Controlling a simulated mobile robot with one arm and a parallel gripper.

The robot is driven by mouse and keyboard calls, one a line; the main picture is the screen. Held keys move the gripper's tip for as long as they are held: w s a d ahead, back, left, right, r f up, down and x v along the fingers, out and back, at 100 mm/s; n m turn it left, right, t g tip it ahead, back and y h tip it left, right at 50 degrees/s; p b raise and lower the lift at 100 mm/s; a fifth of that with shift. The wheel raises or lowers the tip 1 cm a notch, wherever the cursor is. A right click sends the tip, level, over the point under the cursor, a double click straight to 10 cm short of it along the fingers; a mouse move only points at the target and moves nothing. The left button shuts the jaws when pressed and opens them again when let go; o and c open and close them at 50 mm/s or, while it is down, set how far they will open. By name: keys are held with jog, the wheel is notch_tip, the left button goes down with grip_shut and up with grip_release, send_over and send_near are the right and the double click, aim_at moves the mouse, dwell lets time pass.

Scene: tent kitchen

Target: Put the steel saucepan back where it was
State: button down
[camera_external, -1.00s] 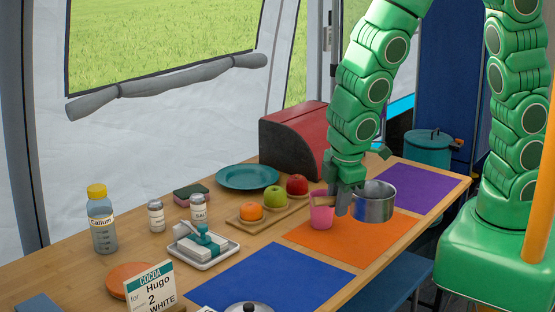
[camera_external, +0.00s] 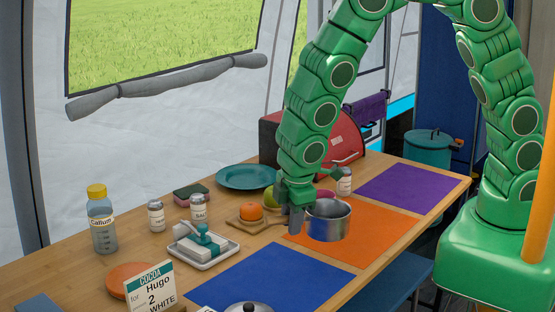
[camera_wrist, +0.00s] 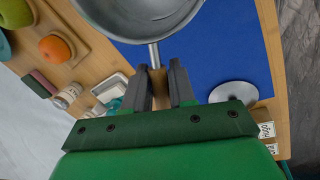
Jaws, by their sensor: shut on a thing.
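The steel saucepan (camera_external: 328,224) is held upright in the air, its handle pointing left in the external view. It covers part of the orange mat (camera_external: 375,233) there. My gripper (camera_external: 297,220) is shut on the handle; in the wrist view the fingers (camera_wrist: 160,88) close around the handle (camera_wrist: 154,56), and the pan's bowl (camera_wrist: 145,12) is at the top. The blue mat (camera_wrist: 225,55) shows below the pan in the wrist view and lies in the front middle of the table (camera_external: 270,281) in the external view. A steel lid (camera_wrist: 233,93) lies at the blue mat's edge.
The purple mat (camera_external: 410,188) is bare. A fruit board with an orange (camera_external: 250,212), a butter dish (camera_external: 203,248), salt jar (camera_external: 198,207), teal plate (camera_external: 243,177) and bread bin (camera_external: 345,140) stand behind. A cocoa card (camera_external: 150,289) stands front left.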

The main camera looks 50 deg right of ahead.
aim_at(278, 214)
jog(key=shift+w+a+f, duration=0.4)
jog(key=shift+w+f, duration=0.15)
jog(key=shift+f, duration=0.25)
jog(key=shift+w+a+f, duration=0.35)
jog(key=shift+w+f, duration=0.25)
jog(key=shift+f, duration=0.25)
jog(key=shift+w+a+f, duration=0.4)
jog(key=shift+w+f, duration=0.15)
jog(key=shift+f, duration=1.8)
jog(key=shift+f, duration=0.15)
jog(key=c, duration=0.9)
grip_release()
jog(key=shift+c, duration=0.2)
jog(key=shift+s+a+r, duration=0.2)
jog(key=shift+s+r, duration=0.15)
jog(key=shift+r, duration=1.65)
jog(key=shift+s+a+r, duration=0.15)
jog(key=shift+s+r, duration=0.25)
jog(key=shift+r, duration=1.65)
jog(key=shift+s+a+r, duration=0.2)
jog(key=shift+s+r, duration=0.15)
jog(key=shift+r, duration=1.65)
